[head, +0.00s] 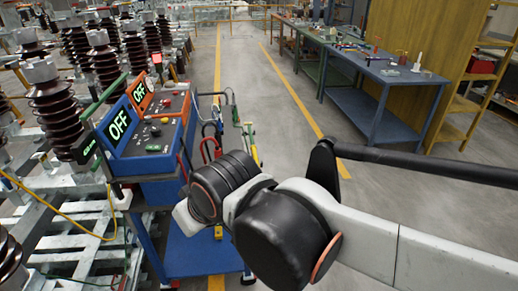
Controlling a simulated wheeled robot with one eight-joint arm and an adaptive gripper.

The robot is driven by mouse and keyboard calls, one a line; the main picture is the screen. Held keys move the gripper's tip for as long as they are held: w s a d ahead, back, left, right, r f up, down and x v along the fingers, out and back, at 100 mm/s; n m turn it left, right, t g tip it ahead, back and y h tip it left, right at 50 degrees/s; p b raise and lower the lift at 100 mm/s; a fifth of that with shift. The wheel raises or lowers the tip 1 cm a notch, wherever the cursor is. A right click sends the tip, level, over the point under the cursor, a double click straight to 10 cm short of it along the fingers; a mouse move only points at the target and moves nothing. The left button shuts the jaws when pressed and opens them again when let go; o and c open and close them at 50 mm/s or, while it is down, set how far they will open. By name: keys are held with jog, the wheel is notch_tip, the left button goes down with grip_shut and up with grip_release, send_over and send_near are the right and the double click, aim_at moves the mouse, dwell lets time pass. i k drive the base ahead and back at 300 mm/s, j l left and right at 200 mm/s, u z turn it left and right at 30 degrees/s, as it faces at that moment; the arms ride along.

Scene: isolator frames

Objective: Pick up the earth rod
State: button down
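I cannot pick out the earth rod for certain. Several thin upright rods or cables, some yellow and green (253,145), stand just behind the blue control cart, partly hidden by my arm. A grey hooked piece (231,97) rises at the top of this group, and red loops (209,148) hang beside it. My arm reaches in from the right across the lower middle, over the front of the cart. My gripper does not show; the arm's last visible part ends in front of the cart.
Brown ribbed insulators on metal frames (55,105) fill the left. Workbenches with tools (385,70) and a yellow shelf (470,90) stand at the right. A clear aisle with yellow floor lines (290,90) runs between.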

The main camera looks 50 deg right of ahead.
aim_at(254, 148)
jog(key=z, duration=1.3)
jog(key=i, duration=1.1)
